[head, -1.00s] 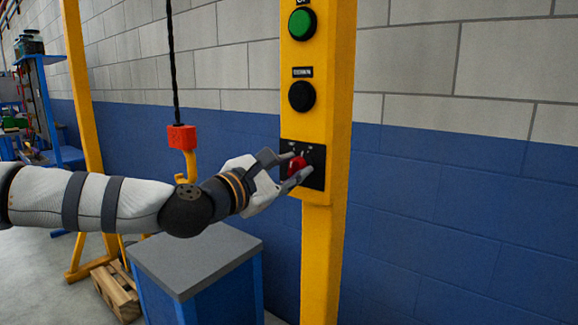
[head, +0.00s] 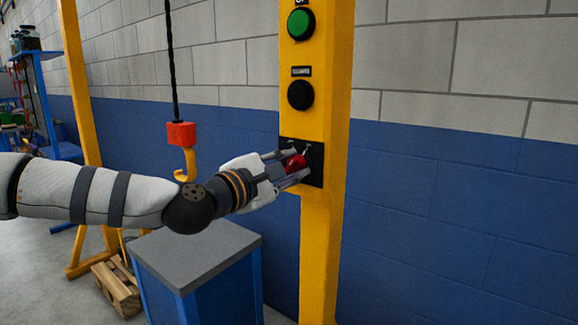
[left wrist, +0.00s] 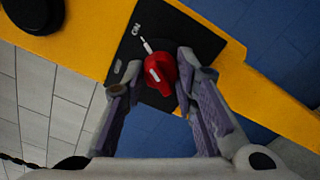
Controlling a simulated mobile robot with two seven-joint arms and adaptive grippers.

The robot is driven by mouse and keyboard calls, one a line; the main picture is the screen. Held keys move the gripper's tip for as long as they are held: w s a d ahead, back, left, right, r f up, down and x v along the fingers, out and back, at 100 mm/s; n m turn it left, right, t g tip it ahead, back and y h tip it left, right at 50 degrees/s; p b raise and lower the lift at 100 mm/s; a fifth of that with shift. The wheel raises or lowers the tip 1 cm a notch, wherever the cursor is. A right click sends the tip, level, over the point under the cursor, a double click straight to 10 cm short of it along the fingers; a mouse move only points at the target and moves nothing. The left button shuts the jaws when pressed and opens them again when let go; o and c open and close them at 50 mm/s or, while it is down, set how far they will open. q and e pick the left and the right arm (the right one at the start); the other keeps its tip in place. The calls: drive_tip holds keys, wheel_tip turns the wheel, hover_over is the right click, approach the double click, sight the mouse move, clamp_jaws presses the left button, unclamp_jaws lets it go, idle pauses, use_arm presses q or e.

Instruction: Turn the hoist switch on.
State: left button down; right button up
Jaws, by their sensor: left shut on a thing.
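The hoist switch is a red knob (head: 295,162) on a black plate (head: 316,165) low on the yellow post's control box. My left gripper (head: 291,168) is shut on the red knob, with one finger on each side. In the left wrist view the knob (left wrist: 159,73) sits between the fingertips of the left gripper (left wrist: 156,78). The plate (left wrist: 178,32) there carries an "ON" label near a white line, and a second, blurred label lower left. The knob has a small pale mark on its face; its exact setting is hard to tell. My right gripper is not in view.
A green button (head: 300,24) and a black button (head: 300,95) sit above the switch on the yellow post (head: 322,250). A red hoist block (head: 181,134) with a yellow hook hangs left, behind my arm. A blue cabinet with grey top (head: 215,250) stands below.

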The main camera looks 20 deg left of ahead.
use_arm(q)
drive_tip(key=shift+f, duration=0.1)
drive_tip(key=c, duration=1.3)
unclamp_jaws()
drive_tip(key=v, duration=1.2)
